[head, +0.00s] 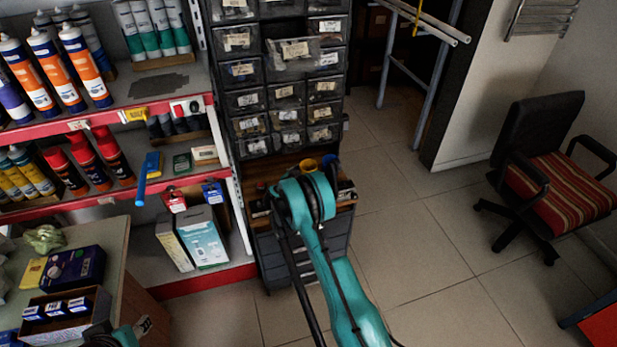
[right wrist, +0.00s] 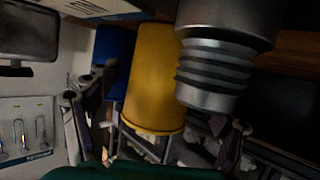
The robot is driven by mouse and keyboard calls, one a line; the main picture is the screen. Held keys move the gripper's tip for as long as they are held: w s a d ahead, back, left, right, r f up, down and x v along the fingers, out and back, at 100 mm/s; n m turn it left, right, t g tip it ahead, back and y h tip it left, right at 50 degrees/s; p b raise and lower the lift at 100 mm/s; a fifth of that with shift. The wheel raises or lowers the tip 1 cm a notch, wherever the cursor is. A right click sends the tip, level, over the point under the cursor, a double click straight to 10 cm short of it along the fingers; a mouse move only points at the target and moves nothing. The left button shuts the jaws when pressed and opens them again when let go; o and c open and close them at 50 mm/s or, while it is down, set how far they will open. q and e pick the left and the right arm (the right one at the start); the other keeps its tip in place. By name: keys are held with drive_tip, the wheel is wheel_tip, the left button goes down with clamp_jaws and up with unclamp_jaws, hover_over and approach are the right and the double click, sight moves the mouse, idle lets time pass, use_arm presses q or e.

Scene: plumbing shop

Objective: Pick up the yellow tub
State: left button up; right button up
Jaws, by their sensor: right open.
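The yellow tub (head: 308,166) stands on the wooden ledge of the drawer cabinet, just beyond my right gripper (head: 305,188) in the head view. Only its upper part shows there. In the right wrist view the yellow tub (right wrist: 155,85) is large and near, apart from anything gripping it. That view looks upside down, with the tub's rim low in the picture. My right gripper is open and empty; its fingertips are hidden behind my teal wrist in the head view.
A blue tub (head: 329,160) stands beside the yellow one, and a ridged metal fitting (right wrist: 215,65) is close on its other side. Small drawers (head: 285,95) rise behind the ledge. Stocked shelves (head: 160,110) stand left; open floor (head: 420,230) lies right.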

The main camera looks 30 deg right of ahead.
drive_tip(key=c, duration=1.3)
drive_tip(key=shift+o, duration=0.2)
